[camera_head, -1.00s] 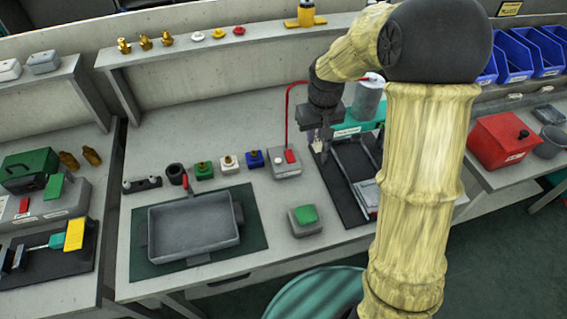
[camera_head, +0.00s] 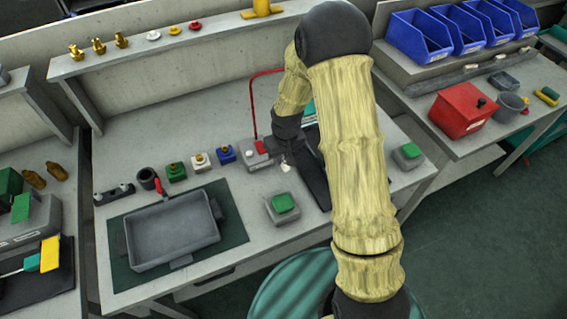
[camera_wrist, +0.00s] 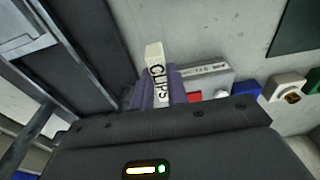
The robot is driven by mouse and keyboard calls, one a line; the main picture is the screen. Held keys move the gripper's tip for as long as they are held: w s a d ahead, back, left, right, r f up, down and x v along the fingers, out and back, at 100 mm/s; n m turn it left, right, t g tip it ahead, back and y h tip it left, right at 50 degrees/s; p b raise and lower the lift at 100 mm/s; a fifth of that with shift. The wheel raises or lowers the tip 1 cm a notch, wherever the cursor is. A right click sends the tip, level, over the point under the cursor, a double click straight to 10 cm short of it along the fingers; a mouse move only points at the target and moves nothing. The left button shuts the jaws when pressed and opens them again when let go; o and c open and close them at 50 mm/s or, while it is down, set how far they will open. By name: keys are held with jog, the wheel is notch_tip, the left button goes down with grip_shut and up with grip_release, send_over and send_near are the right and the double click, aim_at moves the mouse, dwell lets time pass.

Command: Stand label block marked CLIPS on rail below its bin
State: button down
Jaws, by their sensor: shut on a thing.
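In the head view my gripper (camera_head: 286,160) is shut on the small white block (camera_head: 287,168), above the middle bench near the grey box with the red button. Several blue bins (camera_head: 417,38) stand on the right bench's raised shelf. A long grey rail (camera_head: 452,78) with small pale labels runs below them. The bin labels are too small to read.
A red box (camera_head: 462,115) and a grey cup (camera_head: 509,107) stand in front of the rail. A grey box with a green button (camera_head: 282,207) and a grey tray (camera_head: 172,236) are on the middle bench. A gap separates the two benches. My arm hides part of the middle bench.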

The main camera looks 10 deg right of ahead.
aim_at(283, 164)
jog(key=shift+w+f, duration=0.1)
jog(key=shift+f, duration=1.8)
jog(key=shift+f, duration=0.1)
jog(key=c, duration=1.4)
grip_release()
jog(key=r, duration=0.4)
jog(key=s+r, duration=0.1)
jog(key=r, duration=0.7)
jog(key=shift+s+d+r, duration=0.1)
jog(key=shift+s+d, duration=0.15)
